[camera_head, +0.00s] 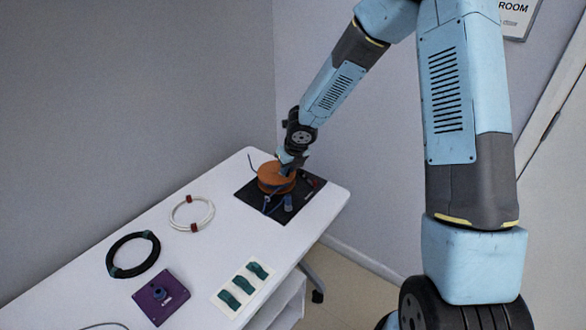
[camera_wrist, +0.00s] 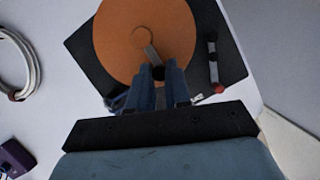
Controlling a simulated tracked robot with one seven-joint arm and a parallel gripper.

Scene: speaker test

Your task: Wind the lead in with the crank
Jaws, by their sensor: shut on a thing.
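An orange reel (camera_head: 270,182) lies flat on a black base plate (camera_head: 248,189) at the far end of the white table. In the wrist view the reel's round top (camera_wrist: 118,42) shows a grey crank arm (camera_wrist: 152,55) with a dark knob (camera_wrist: 158,73). My gripper (camera_head: 288,170) is over the reel's near right side. In the wrist view my gripper (camera_wrist: 160,80) has its blue fingers shut on the crank's knob, partly hiding it. A blue lead (camera_head: 267,203) shows in front of the reel; its full run is hidden.
A white cable coil (camera_head: 176,222), black cable coil (camera_head: 113,258), purple box (camera_head: 174,300) and white tray with green pieces (camera_head: 238,303) lie nearer on the table. Walls stand behind.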

